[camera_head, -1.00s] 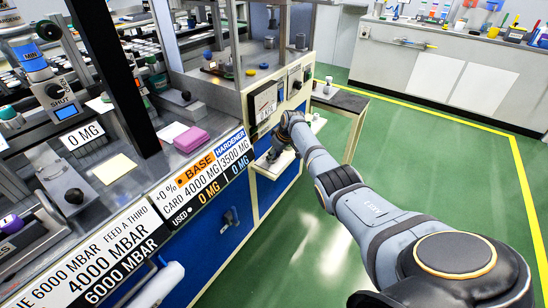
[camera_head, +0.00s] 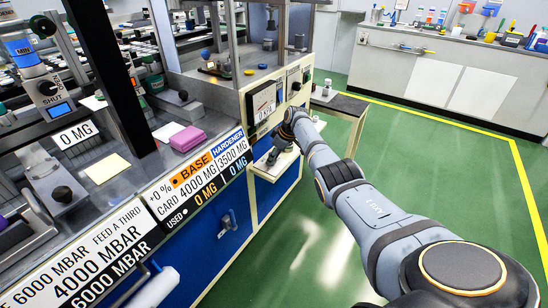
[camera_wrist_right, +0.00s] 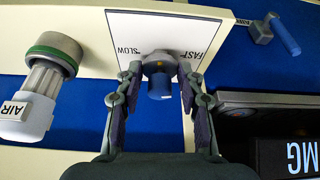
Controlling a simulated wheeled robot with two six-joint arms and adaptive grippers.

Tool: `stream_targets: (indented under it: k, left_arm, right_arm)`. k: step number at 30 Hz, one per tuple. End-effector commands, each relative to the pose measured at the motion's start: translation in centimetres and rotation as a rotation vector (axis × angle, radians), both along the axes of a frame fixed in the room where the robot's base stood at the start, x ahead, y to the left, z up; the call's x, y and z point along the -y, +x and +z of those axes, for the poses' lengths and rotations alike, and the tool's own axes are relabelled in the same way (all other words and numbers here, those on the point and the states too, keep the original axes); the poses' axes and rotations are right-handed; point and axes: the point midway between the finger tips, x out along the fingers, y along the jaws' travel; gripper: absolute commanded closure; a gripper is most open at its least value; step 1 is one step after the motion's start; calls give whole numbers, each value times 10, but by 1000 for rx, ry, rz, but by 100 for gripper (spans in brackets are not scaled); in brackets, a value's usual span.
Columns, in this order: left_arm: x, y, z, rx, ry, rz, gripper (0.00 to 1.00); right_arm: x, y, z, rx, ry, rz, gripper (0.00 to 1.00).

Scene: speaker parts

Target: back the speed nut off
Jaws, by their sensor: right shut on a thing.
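The speed nut (camera_wrist_right: 158,66) is a grey nut with a blue cylindrical part (camera_wrist_right: 160,88) below it in the right wrist view. It sits on a white plate (camera_wrist_right: 180,30) marked SLOW on the left and FAST on the right. My right gripper (camera_wrist_right: 158,76) has one finger on each side of the nut and is shut on it. In the head view my right gripper (camera_head: 279,148) is small and dark at the bench's front panel, and the nut cannot be made out there. My left gripper is not in view.
An AIR-labelled fitting with a green ring (camera_wrist_right: 54,62) stands left of the gripper. A blue-handled lever (camera_wrist_right: 282,34) is at the upper right. A dark MG display box (camera_wrist_right: 290,150) lies close at the lower right. Green floor (camera_head: 290,250) is open beside the bench.

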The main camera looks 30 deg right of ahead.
Motion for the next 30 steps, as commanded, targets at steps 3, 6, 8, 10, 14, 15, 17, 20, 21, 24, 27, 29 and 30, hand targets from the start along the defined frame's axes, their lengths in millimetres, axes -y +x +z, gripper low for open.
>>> stream_targets:
  k: [3, 6, 8, 10, 14, 15, 17, 20, 21, 24, 27, 29, 30]
  left_arm:
    - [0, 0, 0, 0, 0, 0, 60]
    - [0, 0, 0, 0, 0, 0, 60]
    - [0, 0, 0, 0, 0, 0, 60]
    - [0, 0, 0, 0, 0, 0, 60]
    - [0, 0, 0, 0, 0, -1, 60]
    - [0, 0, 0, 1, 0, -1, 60]
    - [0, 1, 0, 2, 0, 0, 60]
    - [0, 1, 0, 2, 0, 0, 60]
    - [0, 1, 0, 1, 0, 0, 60]
    - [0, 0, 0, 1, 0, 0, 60]
    - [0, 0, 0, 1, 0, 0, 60]
    - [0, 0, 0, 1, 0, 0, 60]
    - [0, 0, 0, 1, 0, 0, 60]
  right_arm:
    - [0, -1, -1, -4, 1, 0, 54]
    - [0, -1, -1, -2, 0, -1, 40]
    - [0, 0, -1, -2, 0, -1, 39]
    - [0, 0, -1, -1, 1, -1, 39]
    - [0, 0, 0, -1, 0, -1, 39]
    - [0, 0, 0, -1, 0, -1, 39]
    - [1, -1, 2, 0, 0, -1, 39]
    - [4, -4, 10, 1, -2, -3, 39]
    - [4, -5, 15, 2, -2, -2, 39]
    - [8, -13, 34, 3, -6, 0, 39]
    - [12, -22, 59, 2, -6, 0, 39]
    - [14, -27, 73, 3, -3, -2, 39]
    - [16, -30, 81, 2, -4, -1, 39]
